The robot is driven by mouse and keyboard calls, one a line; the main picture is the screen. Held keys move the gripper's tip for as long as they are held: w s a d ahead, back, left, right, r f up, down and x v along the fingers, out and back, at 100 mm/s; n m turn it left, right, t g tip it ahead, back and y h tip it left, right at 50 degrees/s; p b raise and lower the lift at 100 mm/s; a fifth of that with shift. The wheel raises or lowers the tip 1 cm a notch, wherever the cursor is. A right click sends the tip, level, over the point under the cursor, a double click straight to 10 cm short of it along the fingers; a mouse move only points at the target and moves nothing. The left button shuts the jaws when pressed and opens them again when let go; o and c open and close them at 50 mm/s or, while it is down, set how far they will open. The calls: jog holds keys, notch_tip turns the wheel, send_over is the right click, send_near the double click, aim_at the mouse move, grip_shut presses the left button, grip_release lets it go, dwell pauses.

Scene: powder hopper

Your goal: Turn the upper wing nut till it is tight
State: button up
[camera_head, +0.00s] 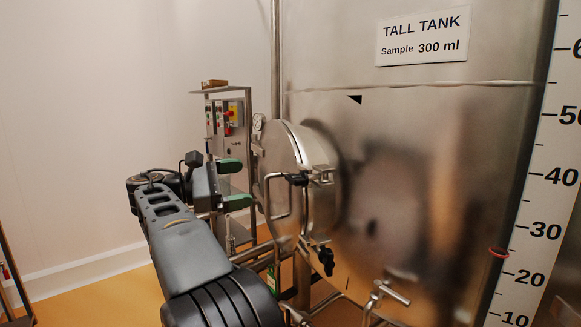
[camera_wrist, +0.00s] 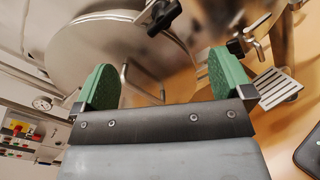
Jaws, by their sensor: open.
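The upper wing nut (camera_head: 297,180) is black and sits at the rim of the round steel hatch door (camera_head: 283,165), by a clamp on the tank's front. In the wrist view it shows at the top edge (camera_wrist: 165,15), partly cut off. A lower black wing nut (camera_head: 326,260) hangs below the door; it also shows in the wrist view (camera_wrist: 237,46). My gripper (camera_head: 236,184) has green pads and is open and empty. It is left of the door in the head view, apart from the upper wing nut. Nothing is between the pads (camera_wrist: 165,78).
A bent steel handle (camera_head: 277,197) stands out from the door, near my gripper. A control panel (camera_head: 228,118) on a frame is behind. A valve handle (camera_head: 392,292) and pipes are low in front of the tank (camera_head: 420,140). Open space lies left of the arm.

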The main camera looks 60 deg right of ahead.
aim_at(289, 180)
jog(key=s+d+n, duration=0.2)
jog(key=d, duration=0.1)
jog(key=s+d+n, duration=0.2)
jog(key=s+d, duration=0.1)
jog(key=d, duration=0.1)
jog(key=s+d+f+n, duration=0.1)
jog(key=s+d+n, duration=0.1)
jog(key=d, duration=0.2)
jog(key=shift+s+d+n, duration=0.1)
jog(key=shift+s+n, duration=0.25)
jog(key=shift+n, duration=0.05)
jog(key=shift+c, duration=0.4)
